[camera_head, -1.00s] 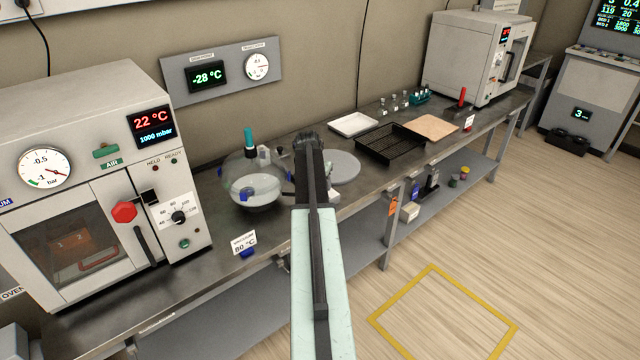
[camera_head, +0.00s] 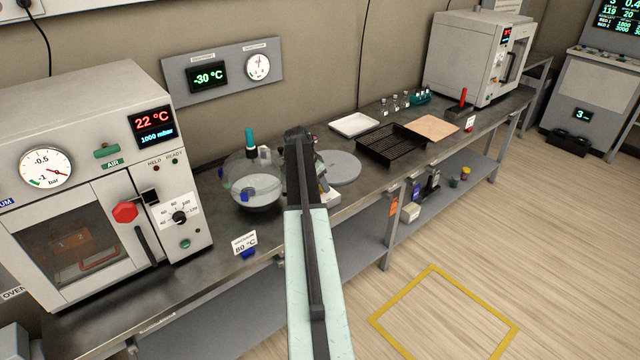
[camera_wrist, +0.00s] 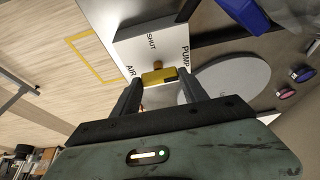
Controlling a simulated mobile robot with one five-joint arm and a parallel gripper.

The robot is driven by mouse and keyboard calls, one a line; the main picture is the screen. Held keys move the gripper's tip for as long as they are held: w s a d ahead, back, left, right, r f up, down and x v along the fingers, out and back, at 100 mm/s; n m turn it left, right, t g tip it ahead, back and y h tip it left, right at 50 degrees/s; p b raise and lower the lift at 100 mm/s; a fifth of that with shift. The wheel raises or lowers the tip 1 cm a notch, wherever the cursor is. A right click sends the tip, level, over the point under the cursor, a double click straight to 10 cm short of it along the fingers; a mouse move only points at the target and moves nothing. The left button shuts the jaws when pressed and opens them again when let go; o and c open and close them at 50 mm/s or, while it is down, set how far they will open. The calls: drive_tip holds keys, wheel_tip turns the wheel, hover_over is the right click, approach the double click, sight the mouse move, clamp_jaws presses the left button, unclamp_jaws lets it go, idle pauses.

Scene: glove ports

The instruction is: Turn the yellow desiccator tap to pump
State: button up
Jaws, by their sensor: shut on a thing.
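The yellow desiccator tap (camera_wrist: 158,76) sits between the two fingertips of my gripper (camera_wrist: 160,78) in the wrist view, and the jaws are shut on it. In the head view the glass desiccator (camera_head: 256,183) stands on the bench just left of my arm. My arm hides the tap and the fingertips there.
A vacuum oven (camera_head: 80,180) stands left on the bench (camera_head: 215,290). A round grey plate (camera_head: 342,168) lies right of my arm. Beyond are a black wire tray (camera_head: 392,146), a white tray (camera_head: 354,124) and another oven (camera_head: 470,58). The floor at right is clear.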

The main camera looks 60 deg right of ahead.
drive_tip(key=o, duration=1.4)
drive_tip(key=shift+c, duration=0.2)
drive_tip(key=p+v, duration=0.7)
drive_tip(key=v, duration=0.1)
drive_tip(key=shift+f, duration=0.1)
